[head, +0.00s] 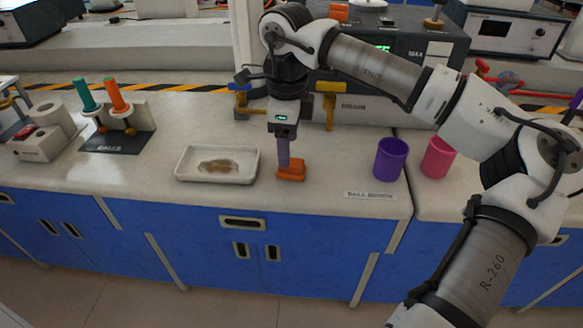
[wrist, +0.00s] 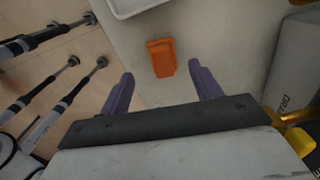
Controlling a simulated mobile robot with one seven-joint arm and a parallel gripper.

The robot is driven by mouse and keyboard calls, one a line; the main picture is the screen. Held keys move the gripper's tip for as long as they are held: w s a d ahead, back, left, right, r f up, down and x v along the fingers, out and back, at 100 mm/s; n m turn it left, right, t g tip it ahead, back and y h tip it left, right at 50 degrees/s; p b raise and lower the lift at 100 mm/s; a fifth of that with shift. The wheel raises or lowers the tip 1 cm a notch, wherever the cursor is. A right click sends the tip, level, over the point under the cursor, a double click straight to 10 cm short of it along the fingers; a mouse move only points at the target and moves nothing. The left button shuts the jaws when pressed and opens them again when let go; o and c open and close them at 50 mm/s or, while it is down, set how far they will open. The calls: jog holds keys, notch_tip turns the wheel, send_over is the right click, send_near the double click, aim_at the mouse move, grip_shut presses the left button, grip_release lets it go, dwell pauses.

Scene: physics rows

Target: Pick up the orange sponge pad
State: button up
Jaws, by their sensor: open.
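The orange sponge pad (head: 290,171) lies on the light worktop, just right of a white tray. In the wrist view the orange sponge pad (wrist: 161,57) lies ahead of my fingers, a little beyond the gap between their tips. My gripper (head: 284,163) points down over the pad in the head view, with a purple finger overlapping the pad's left part in the picture. In the wrist view my gripper (wrist: 161,70) is open, its two purple fingers wide apart with nothing between them. I cannot tell its exact height above the pad.
The white tray (head: 181,171) holds a brown stain or residue. A purple cup (head: 390,160) and a pink cup (head: 438,158) stand to the right. A dark stand with green and orange cylinders (head: 117,97) is on the left. The worktop's front edge runs close in front of the pad.

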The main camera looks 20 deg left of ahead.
aim_at(291, 161)
jog(key=shift+w+d+f, duration=0.15)
jog(key=shift+f, duration=1.3)
jog(key=shift+w+d+f, duration=0.1)
jog(key=shift+f, duration=1.35)
jog(key=c, duration=1)
jog(key=shift+c, duration=0.4)
jog(key=shift+r, duration=0.15)
notch_tip(291, 161, up, 20)
jog(key=p, duration=0.1)
